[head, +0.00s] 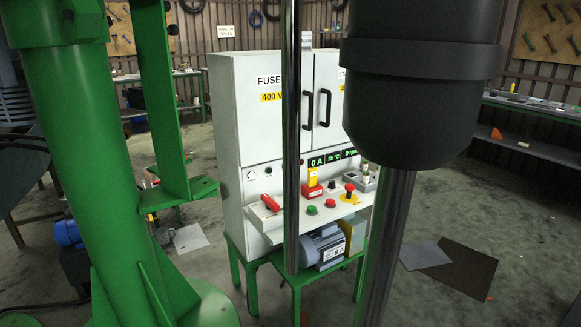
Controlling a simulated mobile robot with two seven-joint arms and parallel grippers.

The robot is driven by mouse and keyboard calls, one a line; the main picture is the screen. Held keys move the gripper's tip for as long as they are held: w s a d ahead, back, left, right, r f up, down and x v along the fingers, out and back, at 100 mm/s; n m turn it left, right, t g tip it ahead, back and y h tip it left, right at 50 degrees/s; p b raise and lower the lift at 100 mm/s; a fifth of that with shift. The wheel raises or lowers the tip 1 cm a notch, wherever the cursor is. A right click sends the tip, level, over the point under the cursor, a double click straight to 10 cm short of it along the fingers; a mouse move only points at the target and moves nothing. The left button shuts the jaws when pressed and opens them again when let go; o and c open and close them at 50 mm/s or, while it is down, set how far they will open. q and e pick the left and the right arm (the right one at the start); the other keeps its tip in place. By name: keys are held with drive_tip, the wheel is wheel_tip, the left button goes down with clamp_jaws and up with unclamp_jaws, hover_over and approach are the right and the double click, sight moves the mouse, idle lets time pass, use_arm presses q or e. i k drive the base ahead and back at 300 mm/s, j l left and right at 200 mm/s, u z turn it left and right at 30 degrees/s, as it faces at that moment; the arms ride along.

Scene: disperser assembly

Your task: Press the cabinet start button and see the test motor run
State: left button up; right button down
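The white cabinet (237,120) stands on a green frame in the middle of the head view, with its doors shut. Its sloping lower panel carries a green button (312,210), a red button (330,203) and a black knob (332,185). Another knob on a yellow plate (350,198) sits to their right. Its green displays (318,161) read 0 A, 25 °C and apparently 0 rpm. The grey test motor (322,251) sits below the panel; no motion can be told from one frame. Neither of my grippers is in view.
A green column (75,150), a thin metal rod (291,110) and a large black cylinder (420,90) on a shaft stand in front, partly hiding the cabinet. A red-handled switch (269,202) is at the panel's left. Flat sheets (462,270) lie on the floor at right.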

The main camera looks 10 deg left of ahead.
sight(311, 209)
drive_tip(key=i+j, duration=0.1)
drive_tip(key=j, duration=0.4)
drive_tip(key=i+j+z, duration=0.15)
drive_tip(key=j, duration=0.8)
drive_tip(key=z, duration=0.05)
